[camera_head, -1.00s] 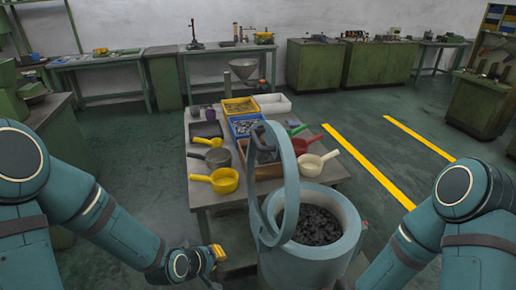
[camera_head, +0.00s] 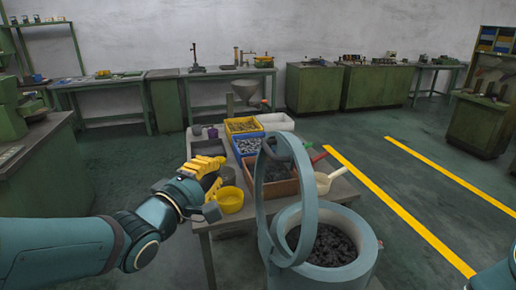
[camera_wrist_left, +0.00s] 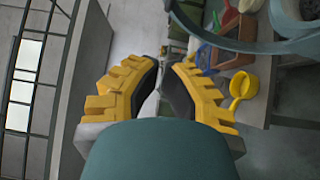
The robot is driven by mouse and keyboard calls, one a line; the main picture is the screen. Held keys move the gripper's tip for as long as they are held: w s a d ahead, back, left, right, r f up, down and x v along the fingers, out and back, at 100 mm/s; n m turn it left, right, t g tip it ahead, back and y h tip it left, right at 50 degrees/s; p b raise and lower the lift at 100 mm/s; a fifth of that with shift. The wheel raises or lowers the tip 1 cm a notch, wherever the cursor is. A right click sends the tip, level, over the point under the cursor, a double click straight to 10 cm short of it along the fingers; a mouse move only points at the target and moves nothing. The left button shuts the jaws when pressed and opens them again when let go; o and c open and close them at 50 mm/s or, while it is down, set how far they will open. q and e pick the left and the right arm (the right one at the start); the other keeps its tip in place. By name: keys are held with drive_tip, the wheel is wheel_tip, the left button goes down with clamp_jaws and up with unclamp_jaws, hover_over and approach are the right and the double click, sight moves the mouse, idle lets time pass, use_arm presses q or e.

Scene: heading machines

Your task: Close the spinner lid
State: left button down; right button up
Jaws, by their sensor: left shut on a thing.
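The spinner (camera_head: 350,275) is a blue-grey round drum at the bottom centre right of the head view, its open top showing dark lumps inside. Its lid (camera_head: 262,205) is a ring standing upright at the drum's left side, so it is open. Part of a blue-grey ring, seemingly the lid, shows at the wrist view's upper right (camera_wrist_left: 240,42). My left gripper (camera_head: 212,170) has yellow fingers and is left of the lid, apart from it, over the table's left side. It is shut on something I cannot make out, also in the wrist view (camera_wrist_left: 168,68). My right gripper is out of view.
The table (camera_head: 222,222) behind the spinner holds a yellow ladle (camera_head: 231,201), a cream ladle (camera_head: 322,183), a yellow bin (camera_head: 243,125), a blue bin (camera_head: 247,146) and a brown box (camera_head: 279,188). Floor right of the spinner, with yellow lines (camera_head: 390,195), is clear.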

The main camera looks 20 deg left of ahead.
use_arm(q)
drive_tip(key=w+d, duration=0.5)
drive_tip(key=w, duration=0.6)
drive_tip(key=shift+w+r+p, duration=0.25)
drive_tip(key=shift+w+p, duration=0.1)
drive_tip(key=shift+w, duration=0.05)
drive_tip(key=shift+w, duration=0.1)
